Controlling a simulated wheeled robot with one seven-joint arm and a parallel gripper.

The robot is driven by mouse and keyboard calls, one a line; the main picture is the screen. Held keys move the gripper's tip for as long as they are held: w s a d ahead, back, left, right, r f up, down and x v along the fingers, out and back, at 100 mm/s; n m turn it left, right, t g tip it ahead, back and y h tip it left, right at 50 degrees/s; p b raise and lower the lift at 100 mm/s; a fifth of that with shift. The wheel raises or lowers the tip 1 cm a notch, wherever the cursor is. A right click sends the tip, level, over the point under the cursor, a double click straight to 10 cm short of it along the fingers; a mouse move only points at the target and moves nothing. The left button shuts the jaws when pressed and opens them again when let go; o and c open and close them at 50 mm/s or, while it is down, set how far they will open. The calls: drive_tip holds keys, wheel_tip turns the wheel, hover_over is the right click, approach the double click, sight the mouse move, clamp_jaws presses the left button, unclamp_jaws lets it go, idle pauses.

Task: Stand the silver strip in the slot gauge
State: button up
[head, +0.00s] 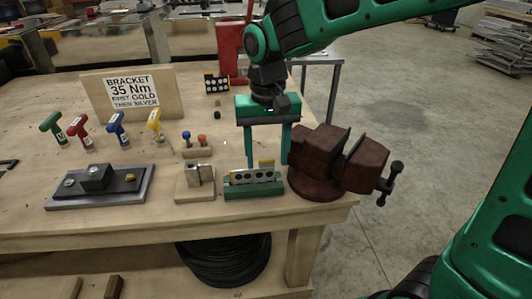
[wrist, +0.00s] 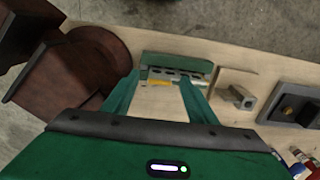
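A low green block (head: 254,191), which looks like the slot gauge, sits near the bench's front edge. A grey, silvery strip with several dark round holes (head: 252,178) runs along it; I cannot tell whether this is the silver strip or part of the gauge. A small yellow-gold piece (head: 266,164) stands up at its back right. The green block (wrist: 176,62) and gold piece (wrist: 158,82) also show in the wrist view, beyond my fingers. My gripper (head: 267,164) is open, pointing down, its fingers apart just behind the green block. I see nothing held between them.
A dark red vise (head: 316,165) stands close on the right. A wooden block with a silver metal piece (head: 196,182) is close on the left, then a grey plate with a dark block (head: 97,181). Coloured-handled tools and a sign (head: 132,92) stand farther back.

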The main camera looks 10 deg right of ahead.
wheel_tip(320, 180, up, 11)
idle(0.6)
drive_tip(key=shift+f, duration=0.15)
